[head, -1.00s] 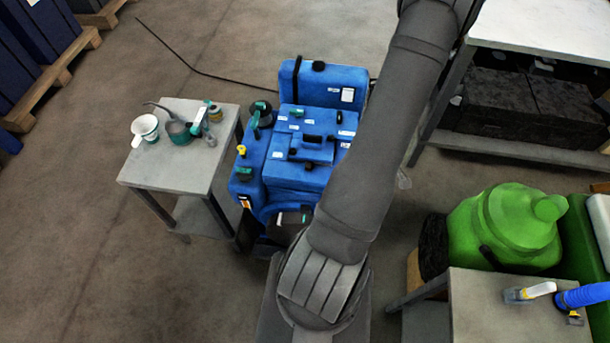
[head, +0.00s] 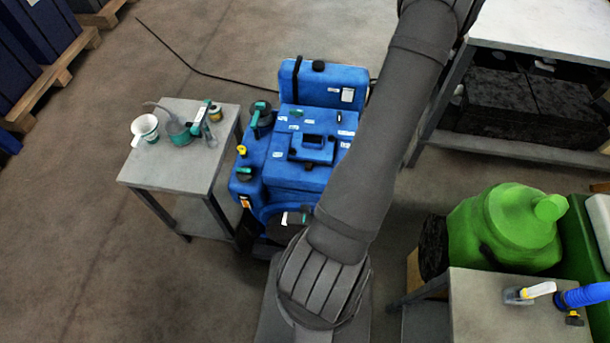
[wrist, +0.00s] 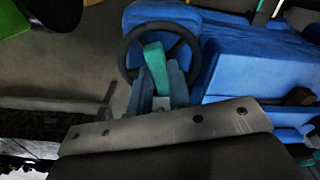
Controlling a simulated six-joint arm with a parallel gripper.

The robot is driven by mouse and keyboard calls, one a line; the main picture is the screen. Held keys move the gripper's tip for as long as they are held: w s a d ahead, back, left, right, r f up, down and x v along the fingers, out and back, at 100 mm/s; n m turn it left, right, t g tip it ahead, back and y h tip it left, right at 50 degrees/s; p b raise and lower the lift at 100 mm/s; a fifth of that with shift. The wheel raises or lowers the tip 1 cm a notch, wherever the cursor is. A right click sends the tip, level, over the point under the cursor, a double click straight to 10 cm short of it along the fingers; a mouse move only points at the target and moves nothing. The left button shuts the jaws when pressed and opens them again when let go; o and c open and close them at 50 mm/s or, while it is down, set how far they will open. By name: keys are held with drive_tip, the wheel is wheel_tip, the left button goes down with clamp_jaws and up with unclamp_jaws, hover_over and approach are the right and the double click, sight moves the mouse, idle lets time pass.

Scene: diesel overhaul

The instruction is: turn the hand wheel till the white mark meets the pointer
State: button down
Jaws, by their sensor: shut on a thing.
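The hand wheel (wrist: 158,25) is a black ring beside the blue engine in the wrist view. Its teal grip (wrist: 154,62) stands up between the fingers of my gripper (wrist: 160,80), which is shut on it. In the head view my own arm hides my gripper. A dark round part low on the front of the blue engine (head: 300,175) carries a small white patch (head: 284,218), which may be the white mark. I cannot make out the pointer in either view.
A small grey table (head: 150,178) at the left holds a white cup (head: 144,130), a can and bottles. A green tank (head: 505,230) stands at the right behind another table (head: 480,315). A workbench (head: 540,25) is at the back right.

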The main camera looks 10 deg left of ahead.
drive_tip(key=m, duration=0.3)
idle(0.4)
drive_tip(key=shift+m, duration=2.6)
drive_tip(key=shift+m, duration=2.5)
